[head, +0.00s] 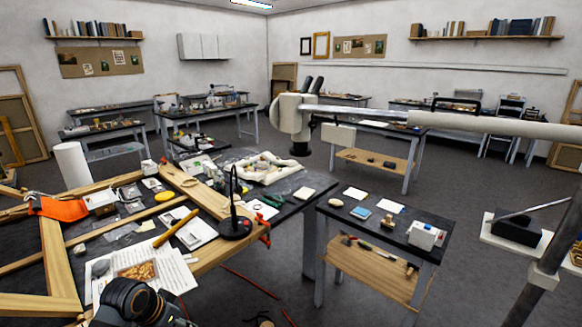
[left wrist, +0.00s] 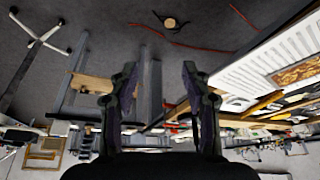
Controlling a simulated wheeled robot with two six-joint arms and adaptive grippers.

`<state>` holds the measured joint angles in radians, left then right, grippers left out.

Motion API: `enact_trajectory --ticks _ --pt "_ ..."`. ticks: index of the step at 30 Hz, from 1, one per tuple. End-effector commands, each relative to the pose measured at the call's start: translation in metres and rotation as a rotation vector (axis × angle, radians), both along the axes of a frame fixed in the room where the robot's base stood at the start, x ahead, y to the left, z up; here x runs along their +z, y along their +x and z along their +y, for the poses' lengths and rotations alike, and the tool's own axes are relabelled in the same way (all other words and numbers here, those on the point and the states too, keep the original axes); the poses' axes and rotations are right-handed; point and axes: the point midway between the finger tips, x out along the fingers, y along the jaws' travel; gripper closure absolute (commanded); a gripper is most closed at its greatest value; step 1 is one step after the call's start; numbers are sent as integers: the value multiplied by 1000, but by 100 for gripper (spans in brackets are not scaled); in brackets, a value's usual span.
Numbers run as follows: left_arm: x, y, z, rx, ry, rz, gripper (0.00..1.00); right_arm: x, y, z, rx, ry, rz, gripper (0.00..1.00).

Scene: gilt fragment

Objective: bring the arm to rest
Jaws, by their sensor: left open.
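My left gripper (left wrist: 159,67) is open in the left wrist view, its two dark fingers apart with nothing between them. Beyond the fingers are bare floor and table legs, and the picture looks turned over. In the head view, a black rounded part at the bottom left, in front of the workbench, looks like my left arm; its fingertips cannot be made out there. My right arm and gripper are not in view. A gilt fragment (head: 136,271) lies on a printed sheet (head: 168,262) close by; it also shows at the right of the left wrist view (left wrist: 298,73).
A microscope (head: 294,115) hangs on a long boom. A side table (head: 385,228) stands to the right.

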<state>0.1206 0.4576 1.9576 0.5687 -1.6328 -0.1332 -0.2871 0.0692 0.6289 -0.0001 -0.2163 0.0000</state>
Motion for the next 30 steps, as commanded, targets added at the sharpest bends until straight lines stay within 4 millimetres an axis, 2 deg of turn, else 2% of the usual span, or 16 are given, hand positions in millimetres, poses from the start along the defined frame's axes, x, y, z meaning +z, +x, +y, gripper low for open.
enact_trajectory --ticks 6,8,11,15,20,23,25,27,29,30 --pt "-41 4 9 66 -16 16 52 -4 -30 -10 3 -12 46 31" --pt "-55 5 12 88 -21 21 52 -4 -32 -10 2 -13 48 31" --pt "-83 4 19 128 -25 30 52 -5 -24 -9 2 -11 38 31" --pt "-134 -3 29 192 -24 50 52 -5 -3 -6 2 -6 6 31" --pt "-209 -28 42 274 -9 81 52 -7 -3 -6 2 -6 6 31" --pt "-270 -60 49 325 14 111 52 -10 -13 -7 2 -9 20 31" --pt "-320 -97 52 355 39 140 52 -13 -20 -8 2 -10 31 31" --pt "-369 -143 51 377 64 168 52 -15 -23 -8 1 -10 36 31" --pt "-405 -186 48 382 88 191 52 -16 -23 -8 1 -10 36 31" --pt "-426 -216 45 381 100 207 52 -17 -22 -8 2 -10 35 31"
